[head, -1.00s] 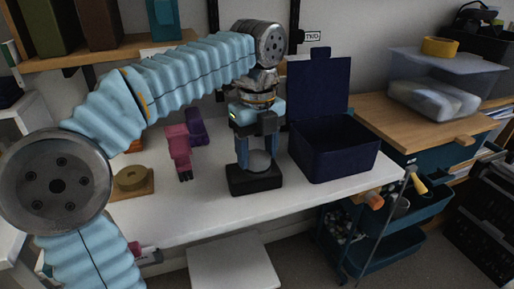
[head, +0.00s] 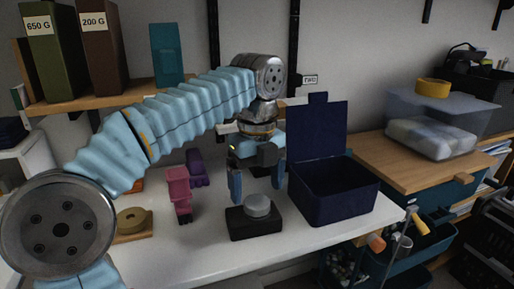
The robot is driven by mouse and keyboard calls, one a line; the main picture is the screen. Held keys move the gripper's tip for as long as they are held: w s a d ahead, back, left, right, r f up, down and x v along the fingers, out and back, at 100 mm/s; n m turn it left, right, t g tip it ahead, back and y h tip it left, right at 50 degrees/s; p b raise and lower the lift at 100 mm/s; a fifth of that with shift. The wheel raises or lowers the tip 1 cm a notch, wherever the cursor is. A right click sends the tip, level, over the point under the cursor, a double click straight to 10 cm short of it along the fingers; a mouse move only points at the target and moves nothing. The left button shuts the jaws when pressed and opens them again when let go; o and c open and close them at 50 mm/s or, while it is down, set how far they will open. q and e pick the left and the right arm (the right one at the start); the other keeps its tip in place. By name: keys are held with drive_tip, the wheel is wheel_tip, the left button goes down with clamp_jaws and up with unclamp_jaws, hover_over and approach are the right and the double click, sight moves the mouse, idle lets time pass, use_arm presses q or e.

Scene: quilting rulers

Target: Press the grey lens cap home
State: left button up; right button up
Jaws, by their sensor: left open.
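The grey lens cap (head: 258,205) is a round disc on top of a black block (head: 253,224) on the white table. Its side shows above the block; I cannot tell whether it is fully seated. My left gripper (head: 258,183) hangs above and just behind the cap, fingers pointing down. It is open and empty, with the fingers spread wider than the cap and apart from it. My right gripper is out of view.
An open navy box (head: 335,198) stands close to the block's right. A pink figure (head: 179,193), a purple object (head: 196,170) and a tan round piece on a wooden base (head: 132,220) are to the left. The white table (head: 205,252) is clear in front.

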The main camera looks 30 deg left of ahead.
use_arm(q)
wheel_tip(320, 180, up, 11)
drive_tip(key=p, duration=0.3)
drive_tip(key=shift+f, duration=0.1)
idle(0.5)
